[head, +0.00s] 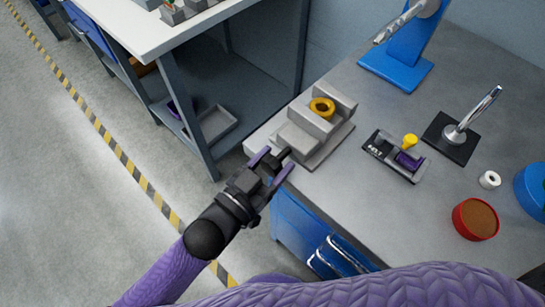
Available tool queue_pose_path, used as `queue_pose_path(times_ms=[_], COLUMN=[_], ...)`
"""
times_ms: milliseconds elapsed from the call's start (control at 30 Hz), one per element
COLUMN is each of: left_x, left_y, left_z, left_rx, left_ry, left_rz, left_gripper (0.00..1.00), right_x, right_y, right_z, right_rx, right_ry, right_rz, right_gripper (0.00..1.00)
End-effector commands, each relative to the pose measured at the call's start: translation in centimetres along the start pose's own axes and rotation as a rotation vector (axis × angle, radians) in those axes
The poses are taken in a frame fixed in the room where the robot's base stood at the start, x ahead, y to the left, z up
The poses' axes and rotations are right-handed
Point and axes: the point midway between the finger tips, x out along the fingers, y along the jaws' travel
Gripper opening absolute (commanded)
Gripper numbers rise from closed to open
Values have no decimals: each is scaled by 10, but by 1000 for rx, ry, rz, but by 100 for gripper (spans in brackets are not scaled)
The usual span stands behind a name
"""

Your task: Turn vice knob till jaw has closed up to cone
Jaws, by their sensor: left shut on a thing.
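The grey vice (296,139) sits on the near left corner of the grey workbench. A yellow cone (321,107) with a dark opening at its top stands between the vice's jaw blocks. From this angle I cannot tell whether the jaw touches it. The dark vice knob (283,154) sticks out of the vice's front left end, mostly hidden by my gripper. My left gripper (274,163) is at this end with its purple fingers either side of the knob, shut on it. My right gripper is not in view.
Right of the vice are a black-and-grey switch device (396,155) with a yellow knob, a silver lever on a black base (458,135), a white roll (489,180) and a red round container (476,219). A blue stand (397,66) is behind. Open floor lies left.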

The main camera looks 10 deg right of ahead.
Motion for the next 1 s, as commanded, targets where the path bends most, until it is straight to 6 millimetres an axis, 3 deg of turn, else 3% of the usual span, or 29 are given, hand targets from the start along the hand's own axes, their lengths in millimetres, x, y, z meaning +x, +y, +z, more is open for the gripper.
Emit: queue_pose_path(times_ms=[500,1000], left_x=[0,0], left_y=[0,0], left_z=[0,0], left_rx=[365,461], left_ry=[25,33], left_rz=[20,26], left_gripper=[2,2], right_x=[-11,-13], right_y=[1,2], right_z=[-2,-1], right_rx=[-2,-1], right_ry=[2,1], right_rz=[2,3], right_gripper=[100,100])
